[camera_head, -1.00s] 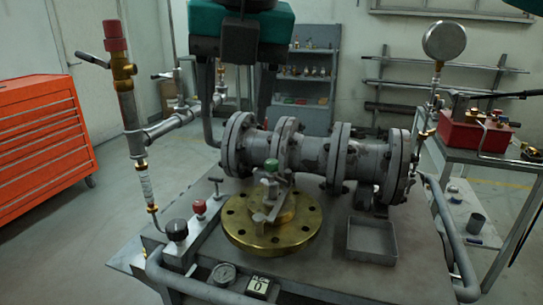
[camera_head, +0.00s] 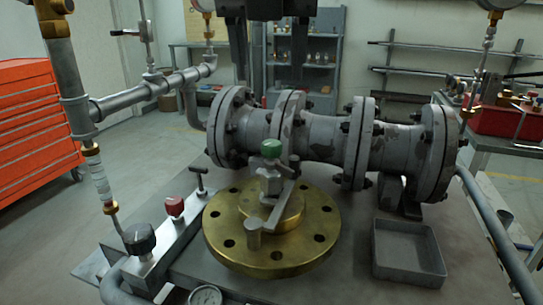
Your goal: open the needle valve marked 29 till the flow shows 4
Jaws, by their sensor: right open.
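A grey block (camera_head: 170,238) at the left of the table bears a black knob (camera_head: 138,238), a red knob (camera_head: 174,207) and a small T-handle (camera_head: 199,180). A green-capped valve (camera_head: 271,165) stands on a round brass flange (camera_head: 232,236) at the centre. I cannot read the mark 29 on any of them. The flow display is out of view now. My right gripper (camera_head: 269,85) hangs open and empty at the top centre, fingers down, appearing above the pipe and apart from the knobs. My left gripper is not in view.
A grey flanged pipe (camera_head: 315,136) crosses behind the brass flange. An upright pipe (camera_head: 70,85) stands at the left. An open grey tray (camera_head: 407,250) sits at the right. A round gauge (camera_head: 205,296) is cut by the bottom edge. An orange cabinet (camera_head: 30,130) stands far left.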

